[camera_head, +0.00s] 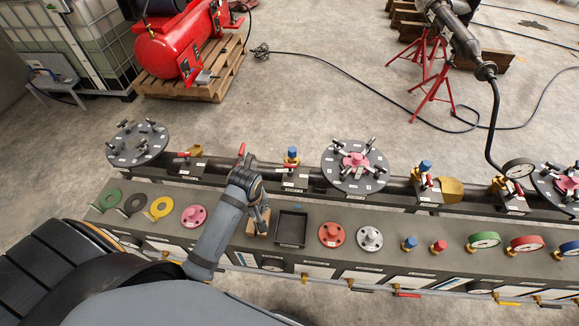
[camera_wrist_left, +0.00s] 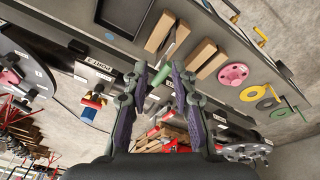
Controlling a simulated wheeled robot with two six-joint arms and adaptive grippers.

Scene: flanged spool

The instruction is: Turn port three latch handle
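My left gripper (camera_head: 262,222) is over the bench, in front of the port row, beside a small wooden block. In the left wrist view its two fingers (camera_wrist_left: 160,85) are spread apart. A green rod-like piece (camera_wrist_left: 153,103) shows between them, and I cannot tell whether it is touched. A plate reading PORT 3 (camera_wrist_left: 98,65) shows upside down left of the fingers. Beside it is a blue-capped fitting with red parts (camera_wrist_left: 94,101); this fitting appears in the head view (camera_head: 292,155), right of my gripper. A red handle (camera_head: 241,149) stands up just behind my gripper. My right gripper is out of view.
The front bench carries coloured rings, a pink flange (camera_head: 194,215), a dark tray (camera_head: 291,229), an orange-red flange (camera_head: 331,234) and gauges. Dark round discs with clamps (camera_head: 354,178) sit on the pipe row. Wooden blocks (camera_wrist_left: 205,60) lie near my fingers.

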